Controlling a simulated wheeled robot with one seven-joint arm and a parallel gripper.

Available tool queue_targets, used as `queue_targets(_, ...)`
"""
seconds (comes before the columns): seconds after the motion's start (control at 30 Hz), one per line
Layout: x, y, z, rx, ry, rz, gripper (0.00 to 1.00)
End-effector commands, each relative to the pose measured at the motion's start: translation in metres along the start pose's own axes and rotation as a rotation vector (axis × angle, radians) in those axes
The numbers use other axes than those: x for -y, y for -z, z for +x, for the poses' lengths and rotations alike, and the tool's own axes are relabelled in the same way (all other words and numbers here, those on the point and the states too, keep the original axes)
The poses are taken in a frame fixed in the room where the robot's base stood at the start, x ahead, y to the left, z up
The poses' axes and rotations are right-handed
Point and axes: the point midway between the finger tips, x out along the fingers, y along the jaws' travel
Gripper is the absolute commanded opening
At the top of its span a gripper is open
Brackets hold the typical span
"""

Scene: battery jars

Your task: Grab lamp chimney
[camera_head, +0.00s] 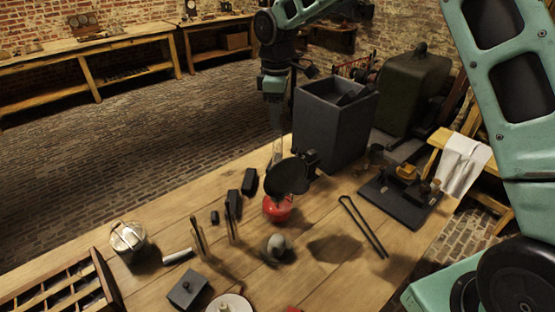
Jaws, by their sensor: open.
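A red lamp base (278,209) stands on the wooden workbench, just left of the middle of its far half. A slim, pale, see-through upright shape that looks like the lamp chimney (277,151) rises above and behind it. A round dark plate (288,177) hides its lower part. My gripper (273,98) points down from the top, directly above the chimney in the picture. It is open, but its fingertips are small and hard to make out. I cannot tell whether they touch the glass.
A tall dark grey box (335,120) stands close to the right of my gripper. Small black blocks (249,182) lie left of the lamp. Long tongs (363,226) and a dark tray (401,200) lie to the right. A lidded jar (127,237) stands at left.

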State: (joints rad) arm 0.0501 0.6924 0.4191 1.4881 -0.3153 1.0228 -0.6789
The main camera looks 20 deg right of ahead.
Motion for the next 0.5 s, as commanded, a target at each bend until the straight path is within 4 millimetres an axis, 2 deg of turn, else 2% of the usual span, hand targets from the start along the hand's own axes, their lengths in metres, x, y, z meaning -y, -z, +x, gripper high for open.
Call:
queue_targets(0.27, -0.001, -0.001, 0.019, 0.001, 0.002, 0.0, 0.5)
queue_targets(0.5, -0.004, -0.003, 0.052, 0.002, 0.004, -0.001, 0.5)
